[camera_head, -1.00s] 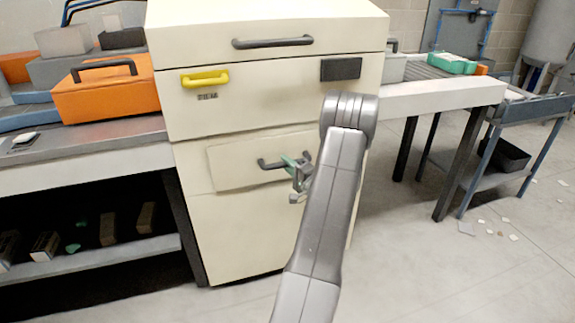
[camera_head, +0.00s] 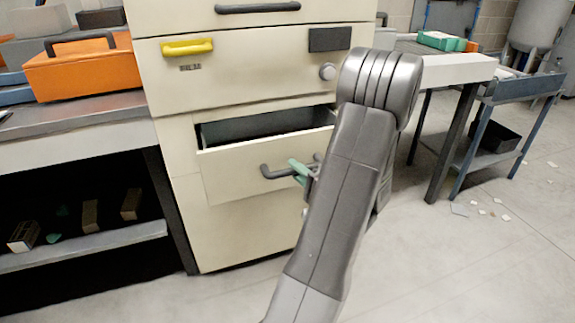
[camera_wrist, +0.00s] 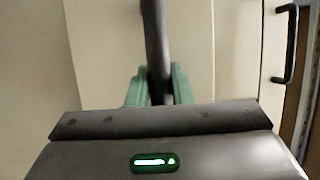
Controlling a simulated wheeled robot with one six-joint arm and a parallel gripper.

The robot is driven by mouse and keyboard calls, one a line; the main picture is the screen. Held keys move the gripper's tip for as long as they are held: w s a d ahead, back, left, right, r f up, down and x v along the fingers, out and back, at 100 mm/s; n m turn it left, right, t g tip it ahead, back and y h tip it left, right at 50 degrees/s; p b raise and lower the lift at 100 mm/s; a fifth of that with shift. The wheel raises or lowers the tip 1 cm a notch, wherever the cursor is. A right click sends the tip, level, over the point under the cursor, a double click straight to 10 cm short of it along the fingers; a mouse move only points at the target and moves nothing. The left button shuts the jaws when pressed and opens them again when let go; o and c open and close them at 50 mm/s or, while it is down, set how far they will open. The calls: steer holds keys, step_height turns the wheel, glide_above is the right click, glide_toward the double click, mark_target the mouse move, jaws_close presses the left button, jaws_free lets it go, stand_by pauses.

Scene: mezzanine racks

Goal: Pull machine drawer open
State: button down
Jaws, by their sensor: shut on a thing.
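The cream machine (camera_head: 172,135) stands in the middle of the head view. Its drawer (camera_head: 235,171) is partly pulled out, and a dark gap shows above the drawer front. The drawer's dark bar handle (camera_head: 272,172) is at the middle of that front. My gripper (camera_head: 302,170) has green fingers shut on this handle, its right part hidden by my arm. In the wrist view the green fingers (camera_wrist: 154,88) sit on both sides of the dark handle (camera_wrist: 155,40). The drawer's inside is mostly in shadow, and no contents can be made out.
A yellow handle (camera_head: 187,47) and a dark upper handle (camera_head: 257,7) are on the machine above. An orange case (camera_head: 84,70) stands on the left bench (camera_head: 75,125). A blue-grey cart (camera_head: 520,92) stands at the right. The floor (camera_head: 480,255) at the right front is largely clear.

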steer(key=s+d+b, duration=0.1)
steer(key=s+d, duration=0.1)
steer(key=s, duration=0.4)
steer(key=shift+b, duration=0.3)
steer(key=shift+s, duration=0.1)
steer(key=c, duration=1.3)
jaws_free()
steer(key=shift+d, duration=0.1)
steer(key=p+v, duration=0.1)
steer(key=v, duration=1.2)
steer(key=shift+s+d+p, duration=0.2)
steer(key=shift+s+p, duration=0.1)
steer(key=shift+s, duration=0.05)
steer(key=shift+f, duration=0.15)
steer(key=b+x, duration=0.1)
steer(key=x, duration=1.3)
steer(key=shift+d+b, duration=0.1)
steer(key=shift+b, duration=0.2)
